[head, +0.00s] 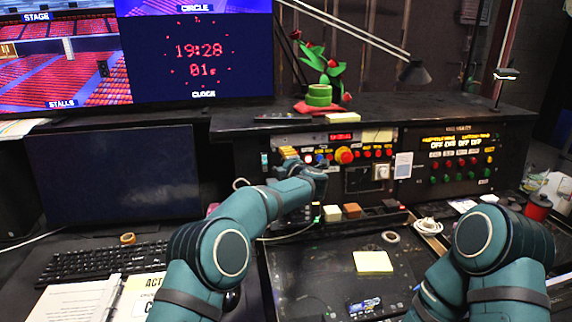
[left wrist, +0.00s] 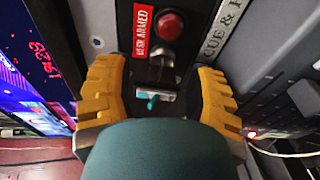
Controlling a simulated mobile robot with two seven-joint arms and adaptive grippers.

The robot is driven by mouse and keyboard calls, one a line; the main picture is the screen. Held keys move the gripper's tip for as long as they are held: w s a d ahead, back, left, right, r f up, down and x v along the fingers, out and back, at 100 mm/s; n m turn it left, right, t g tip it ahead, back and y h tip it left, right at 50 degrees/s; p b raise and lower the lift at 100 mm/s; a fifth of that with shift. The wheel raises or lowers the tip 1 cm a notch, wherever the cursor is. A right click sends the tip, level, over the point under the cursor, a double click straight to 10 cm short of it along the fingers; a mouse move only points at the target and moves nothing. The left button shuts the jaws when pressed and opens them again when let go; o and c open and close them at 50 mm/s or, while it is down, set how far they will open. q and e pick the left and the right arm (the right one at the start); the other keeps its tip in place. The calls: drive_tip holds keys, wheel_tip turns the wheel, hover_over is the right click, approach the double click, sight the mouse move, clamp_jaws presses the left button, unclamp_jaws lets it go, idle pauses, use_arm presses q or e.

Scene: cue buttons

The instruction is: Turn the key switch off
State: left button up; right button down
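The key switch (left wrist: 161,75) is in the left wrist view, a metal lock on a dark panel below a red button (left wrist: 168,25) and a red label ending in "ARMED" (left wrist: 144,32). In the head view, my left gripper (head: 288,153) is at the left end of the control panel, and the switch is hidden there. My right gripper is out of view.
The panel holds a large red button (head: 344,155) and smaller buttons. A yellow note (head: 373,262), a keyboard (head: 100,260) and a red jar (head: 538,207) stand around. A plant (head: 322,85) is on top.

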use_arm(q)
drive_tip(key=shift+d, duration=0.15)
drive_tip(key=shift+s, duration=0.15)
drive_tip(key=v, duration=1.1)
drive_tip(key=shift+s, duration=0.35)
drive_tip(key=shift+d+r, duration=0.1)
drive_tip(key=shift+r, duration=0.05)
